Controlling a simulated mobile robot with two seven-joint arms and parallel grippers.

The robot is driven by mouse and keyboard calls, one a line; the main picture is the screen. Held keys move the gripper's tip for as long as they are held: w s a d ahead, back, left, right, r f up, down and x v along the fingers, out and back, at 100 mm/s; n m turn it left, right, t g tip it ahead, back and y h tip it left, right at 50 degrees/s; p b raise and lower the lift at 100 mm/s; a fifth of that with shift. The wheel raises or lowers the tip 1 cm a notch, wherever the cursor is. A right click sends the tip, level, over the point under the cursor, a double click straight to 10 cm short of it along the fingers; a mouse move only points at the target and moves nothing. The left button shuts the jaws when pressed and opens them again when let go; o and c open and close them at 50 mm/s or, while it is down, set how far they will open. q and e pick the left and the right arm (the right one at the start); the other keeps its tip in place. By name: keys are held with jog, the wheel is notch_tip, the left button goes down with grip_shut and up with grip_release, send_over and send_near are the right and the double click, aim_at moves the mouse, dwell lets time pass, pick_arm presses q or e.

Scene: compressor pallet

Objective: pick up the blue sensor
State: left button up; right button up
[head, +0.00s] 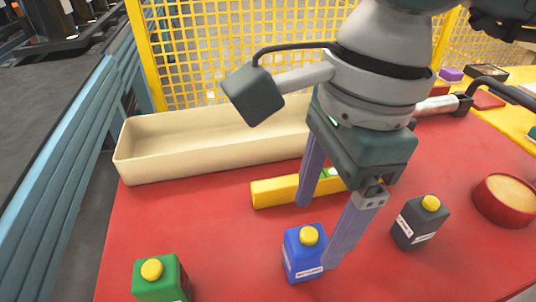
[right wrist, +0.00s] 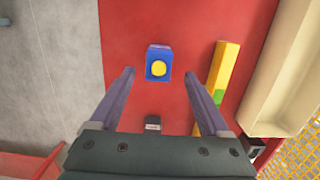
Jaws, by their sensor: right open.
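The blue sensor (head: 303,262) is a small blue block with a yellow round top and a white label, upright on the red surface. My right gripper (head: 318,236) is above it, pointing down, with its two purple-grey fingers apart and nothing held between them. In the head view one finger partly overlaps the sensor's right side. In the right wrist view the blue sensor (right wrist: 152,72) appears around the level of the open fingertips (right wrist: 159,72), between them sideways. I cannot tell whether a finger touches it. My left gripper is not in view.
A green block (head: 160,282) and a dark grey block (head: 418,222), both yellow-topped, stand on either side. A yellow bar (head: 275,192) lies behind, before a long cream tray (head: 180,162). A red round container (head: 508,200) is at right. Yellow mesh fencing (head: 230,50) stands behind.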

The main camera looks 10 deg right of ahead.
aim_at(302, 252)
jog(key=f, duration=0.2)
jog(key=a+f, duration=0.1)
jog(key=f, duration=0.4)
jog(key=shift+s+a, duration=0.15)
jog(key=shift+c, duration=0.3)
grip_shut()
